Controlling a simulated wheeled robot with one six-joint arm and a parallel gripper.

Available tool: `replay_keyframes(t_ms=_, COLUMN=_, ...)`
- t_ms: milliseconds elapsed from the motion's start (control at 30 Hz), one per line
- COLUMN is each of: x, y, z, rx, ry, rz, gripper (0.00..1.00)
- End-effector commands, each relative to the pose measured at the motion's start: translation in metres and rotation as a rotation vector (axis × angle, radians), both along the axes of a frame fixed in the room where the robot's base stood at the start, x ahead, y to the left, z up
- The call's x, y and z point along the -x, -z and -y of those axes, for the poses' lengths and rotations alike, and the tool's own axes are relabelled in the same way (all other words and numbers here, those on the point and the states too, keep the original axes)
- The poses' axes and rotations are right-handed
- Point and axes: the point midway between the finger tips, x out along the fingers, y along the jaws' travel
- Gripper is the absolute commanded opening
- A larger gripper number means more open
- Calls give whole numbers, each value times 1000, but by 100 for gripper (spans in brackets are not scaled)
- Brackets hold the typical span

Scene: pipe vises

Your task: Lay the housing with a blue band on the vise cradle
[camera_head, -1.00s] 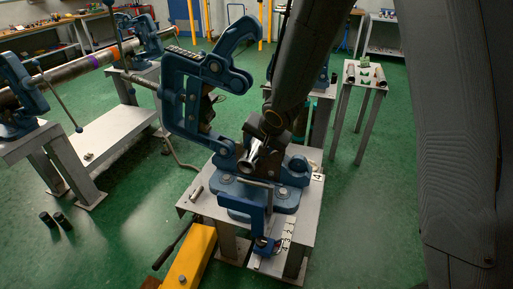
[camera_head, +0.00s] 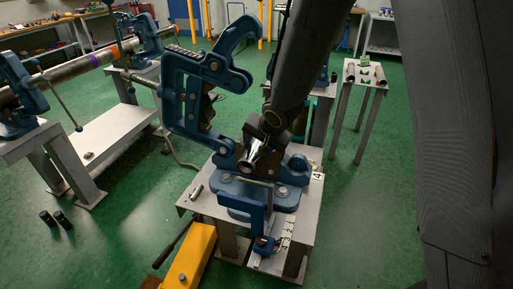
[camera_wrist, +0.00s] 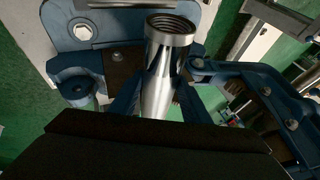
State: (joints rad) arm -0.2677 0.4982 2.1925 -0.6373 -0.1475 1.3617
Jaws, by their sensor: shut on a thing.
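A shiny metal housing (camera_head: 254,156) is in my gripper (camera_head: 268,128), low over the blue vise (camera_head: 230,187) on the near stand. The wrist view shows the housing (camera_wrist: 166,65) as a silver tapered tube with a threaded open end, between blue vise parts. My gripper's dark body (camera_wrist: 150,145) crosses the bottom of that view and hides the housing's lower end. No blue band shows on the visible part. The vise's tall hooked upper frame (camera_head: 190,95) is swung open to the left. I cannot tell whether the housing touches the cradle.
A grey stand (camera_head: 305,225) carries the vise. A yellow part with a dark lever (camera_head: 191,258) is in front. A long pipe (camera_head: 75,68) lies in other vises at left. A small table (camera_head: 352,82) with several parts stands at right. Green floor is open between them.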

Motion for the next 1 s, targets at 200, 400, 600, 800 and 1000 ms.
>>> replay_keyframes(t_ms=200, x=-1, y=1, z=-1, rx=-1, ry=-1, rz=3, gripper=0)
replay_keyframes(t_ms=400, x=-1, y=4, z=-1, rx=-2, ry=-1, rz=4, gripper=0)
replay_keyframes(t_ms=600, x=-1, y=5, z=-1, rx=-2, ry=-1, rz=5, gripper=48)
replay_keyframes(t_ms=800, x=-1, y=6, z=0, rx=-1, ry=-1, rz=2, gripper=65)
replay_keyframes(t_ms=1000, x=1, y=6, z=1, rx=1, ry=0, rz=-2, gripper=65)
